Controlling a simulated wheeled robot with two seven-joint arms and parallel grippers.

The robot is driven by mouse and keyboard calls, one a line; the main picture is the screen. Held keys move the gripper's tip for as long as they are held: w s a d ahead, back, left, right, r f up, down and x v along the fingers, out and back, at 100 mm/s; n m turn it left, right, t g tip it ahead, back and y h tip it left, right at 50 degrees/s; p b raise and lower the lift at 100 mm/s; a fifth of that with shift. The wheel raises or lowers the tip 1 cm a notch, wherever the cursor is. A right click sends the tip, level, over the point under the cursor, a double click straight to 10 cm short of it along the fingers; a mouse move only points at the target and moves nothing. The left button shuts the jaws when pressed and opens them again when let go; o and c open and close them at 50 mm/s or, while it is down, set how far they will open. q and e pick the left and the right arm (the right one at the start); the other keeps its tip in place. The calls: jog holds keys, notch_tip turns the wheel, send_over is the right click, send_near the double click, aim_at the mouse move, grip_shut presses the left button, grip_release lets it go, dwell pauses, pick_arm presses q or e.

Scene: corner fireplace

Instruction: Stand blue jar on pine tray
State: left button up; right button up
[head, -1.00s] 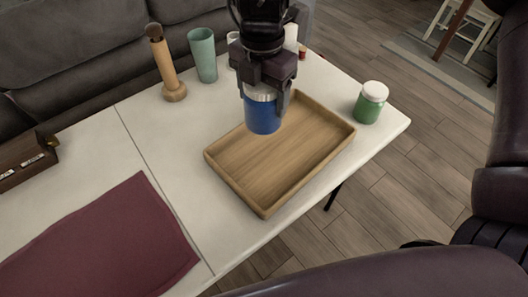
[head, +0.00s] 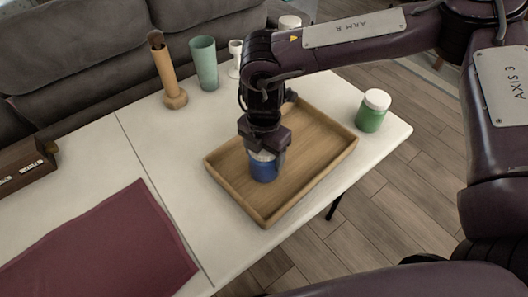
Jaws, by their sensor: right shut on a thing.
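The blue jar (head: 264,170) is upright within the outline of the pine tray (head: 315,166), near the tray's middle. Its top is hidden by my right gripper (head: 263,150), which is shut on it from above. I cannot tell whether the jar's base touches the tray floor or is just above it. The pine tray is a shallow wooden tray with a raised rim, lying on the white table. My left gripper is not in view.
A green jar with a white lid (head: 373,110) stands right of the tray. A wooden holder with a brush (head: 168,75), a teal cup (head: 204,63) and a white goblet (head: 235,58) stand behind. A maroon cloth (head: 105,245) lies at front left.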

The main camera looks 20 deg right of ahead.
jog(key=o, duration=0.7)
jog(key=shift+f, duration=0.1)
jog(key=o, duration=0.4)
